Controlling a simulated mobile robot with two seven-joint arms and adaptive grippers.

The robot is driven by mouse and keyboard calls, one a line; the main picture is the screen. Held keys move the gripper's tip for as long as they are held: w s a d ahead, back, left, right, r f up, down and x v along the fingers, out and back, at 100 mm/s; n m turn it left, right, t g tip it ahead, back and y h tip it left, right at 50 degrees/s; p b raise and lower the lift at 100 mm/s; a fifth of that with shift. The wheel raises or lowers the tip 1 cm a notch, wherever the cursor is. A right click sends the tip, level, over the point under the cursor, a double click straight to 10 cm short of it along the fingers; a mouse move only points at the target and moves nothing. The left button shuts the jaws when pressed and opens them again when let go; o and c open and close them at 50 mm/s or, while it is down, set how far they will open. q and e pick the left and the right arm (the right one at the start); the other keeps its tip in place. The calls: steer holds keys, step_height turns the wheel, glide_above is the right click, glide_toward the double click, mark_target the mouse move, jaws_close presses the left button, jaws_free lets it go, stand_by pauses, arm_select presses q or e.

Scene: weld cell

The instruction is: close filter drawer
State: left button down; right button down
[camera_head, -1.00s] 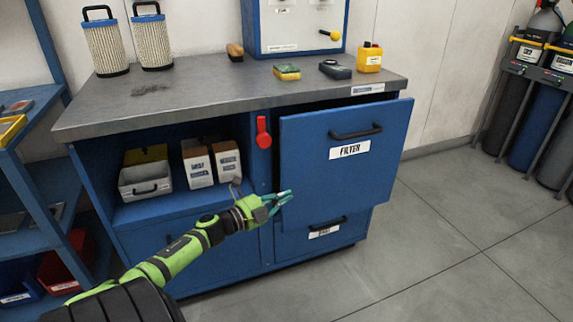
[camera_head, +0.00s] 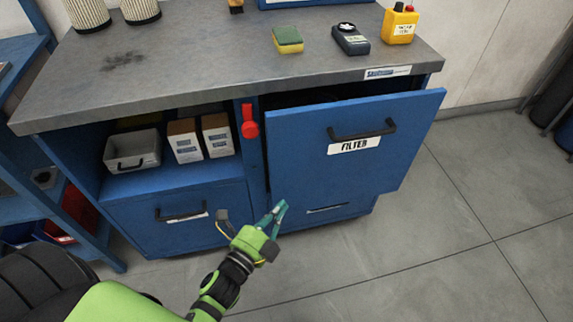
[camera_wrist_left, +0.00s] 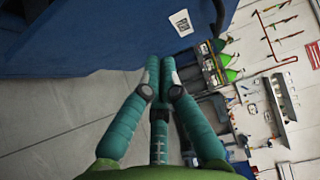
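The filter drawer (camera_head: 300,165) is a tall blue front with a black bar handle (camera_head: 362,131) and a white FILTER label. It stands pulled out from the cabinet, with a dark gap behind its top edge. My left gripper (camera_head: 279,209) has green and teal fingers and is just in front of the drawer's lower left corner in the head view, seemingly apart from it. In the left wrist view its fingertips (camera_wrist_left: 159,62) come together with nothing between them. A blue panel with a white label (camera_wrist_left: 181,23) fills the upper left there. My right gripper is not in view.
The blue cabinet has a grey worktop (camera_head: 215,70) holding a sponge (camera_head: 287,40), a dark meter (camera_head: 350,39) and a yellow bottle (camera_head: 400,24). A red latch or tag (camera_head: 249,121) hangs left of the drawer. The floor on the right is clear.

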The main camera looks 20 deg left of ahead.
arm_select(q)
steer(key=shift+w+a+p, duration=0.15)
steer(key=shift+w, duration=1.75)
steer(key=shift+w+a+p, duration=0.1)
steer(key=shift+w+a, duration=0.1)
steer(key=shift+w, duration=1.75)
steer(key=shift+w+a+p, duration=0.15)
steer(key=shift+w, duration=1.75)
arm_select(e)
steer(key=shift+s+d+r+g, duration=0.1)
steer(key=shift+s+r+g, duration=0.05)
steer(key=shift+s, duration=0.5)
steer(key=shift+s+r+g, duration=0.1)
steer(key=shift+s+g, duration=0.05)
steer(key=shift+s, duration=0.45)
